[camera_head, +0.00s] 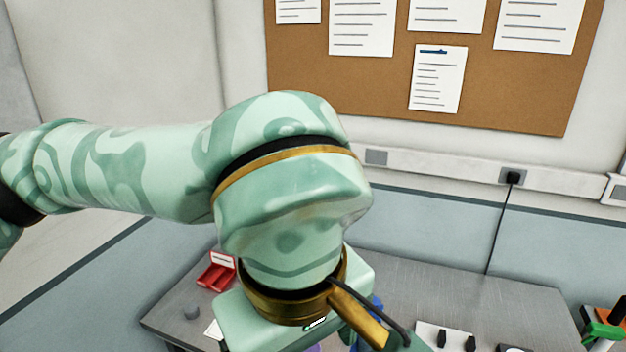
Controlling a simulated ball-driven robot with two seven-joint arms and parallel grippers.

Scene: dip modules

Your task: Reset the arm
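My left arm (290,200), pale green with darker swirls and gold bands, comes in from the left and bends down in the middle of the view. Its wrist end (265,325) hangs over the grey table. The fingers of my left gripper are hidden or below the frame, so I cannot see whether they are open or hold anything. My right gripper is not in view.
The grey table (450,295) stands against the wall. Green and orange items (604,328) are at the right edge. A black cable (499,225) hangs from a wall socket.

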